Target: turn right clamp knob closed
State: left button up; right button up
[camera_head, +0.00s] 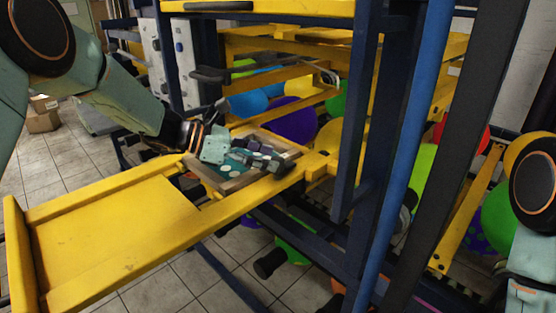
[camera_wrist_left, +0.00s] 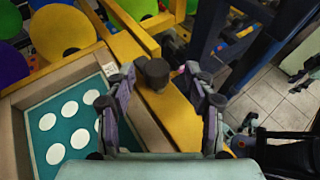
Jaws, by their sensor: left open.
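The clamp knob (camera_wrist_left: 153,72) is a dark, round-topped knob on the yellow bar, beside the corner of a wooden screen frame. In the left wrist view my left gripper (camera_wrist_left: 163,80) has its fingers spread wide, with the knob between the fingertips and a gap on each side. In the head view my left gripper (camera_head: 262,158) is over the right part of the screen frame (camera_head: 246,183) and hides the knob or makes it hard to pick out. The teal screen (camera_wrist_left: 76,112) in the frame carries white dots. My right gripper is out of view.
The yellow platform (camera_head: 115,225) extends to the front left of the frame. Dark blue posts (camera_head: 357,110) and a bright blue pole (camera_head: 412,120) stand right of the gripper. A dark round-ended part (camera_head: 268,265) hangs below the yellow rail.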

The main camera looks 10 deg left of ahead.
aim_at(278, 158)
pick_arm(q)
jog(key=shift+w+d+f, duration=0.75)
jog(key=shift+w+d, duration=0.1)
jog(key=shift+d, duration=0.2)
jog(key=shift+w+d+f, duration=0.1)
jog(key=shift+w+d, duration=0.05)
jog(key=shift+d, duration=0.2)
jog(key=shift+s+r, duration=0.2)
jog(key=shift+s, duration=0.15)
jog(key=shift+w+d+f, duration=0.1)
jog(key=shift+w+f, duration=0.15)
jog(key=shift+w, duration=0.15)
jog(key=c, duration=0.4)
jog(key=shift+s+r, duration=0.2)
jog(key=shift+s, duration=0.05)
jog(key=c, duration=0.5)
jog(key=shift+w, duration=0.1)
grip_shut()
jog(key=shift+w, duration=0.1)
